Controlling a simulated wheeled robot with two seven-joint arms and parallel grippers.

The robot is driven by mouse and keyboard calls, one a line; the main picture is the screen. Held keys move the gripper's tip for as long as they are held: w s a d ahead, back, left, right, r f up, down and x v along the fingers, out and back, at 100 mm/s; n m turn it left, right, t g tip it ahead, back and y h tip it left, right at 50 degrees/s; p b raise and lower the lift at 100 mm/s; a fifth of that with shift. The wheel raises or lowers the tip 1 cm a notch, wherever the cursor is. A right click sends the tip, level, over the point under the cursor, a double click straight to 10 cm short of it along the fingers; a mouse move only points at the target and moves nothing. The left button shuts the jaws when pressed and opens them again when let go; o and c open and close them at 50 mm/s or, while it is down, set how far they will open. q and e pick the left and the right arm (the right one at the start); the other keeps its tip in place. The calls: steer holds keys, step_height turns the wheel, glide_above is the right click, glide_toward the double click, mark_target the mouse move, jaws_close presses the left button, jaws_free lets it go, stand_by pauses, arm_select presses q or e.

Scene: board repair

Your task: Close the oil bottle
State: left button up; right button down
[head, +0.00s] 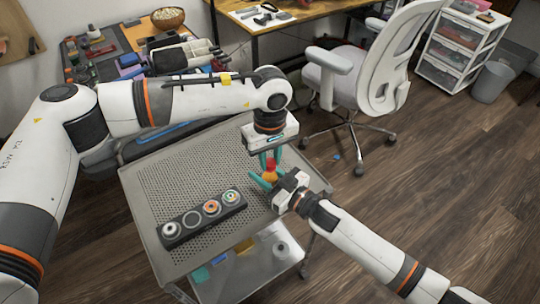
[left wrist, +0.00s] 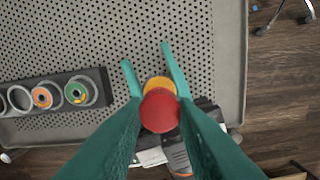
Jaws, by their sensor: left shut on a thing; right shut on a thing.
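The oil bottle (head: 270,177) is small and yellow-orange, held above the right part of the perforated tray top. A red cap (head: 271,164) is at the top of the bottle, in line with it; I cannot tell whether it is seated. My left gripper (head: 270,160) points down from above, its teal fingers shut on the red cap. In the left wrist view the cap (left wrist: 159,110) is between the fingers, with the yellow bottle (left wrist: 161,86) partly hidden behind it. My right gripper (head: 266,181) comes in from the lower right, shut on the bottle, its fingers partly hiding it.
A dark holder (head: 202,220) with several ringed round pieces lies on the grey cart's tray (head: 160,185). A lower shelf (head: 235,280) holds a few items. A white office chair (head: 375,75) stands behind, and a cluttered workbench at the upper left.

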arm_select(q)
steer(key=m, duration=1.5)
steer(key=shift+m, duration=0.4)
steer(key=o, duration=1)
steer(key=shift+c, duration=0.2)
steer(key=shift+r, duration=2.2)
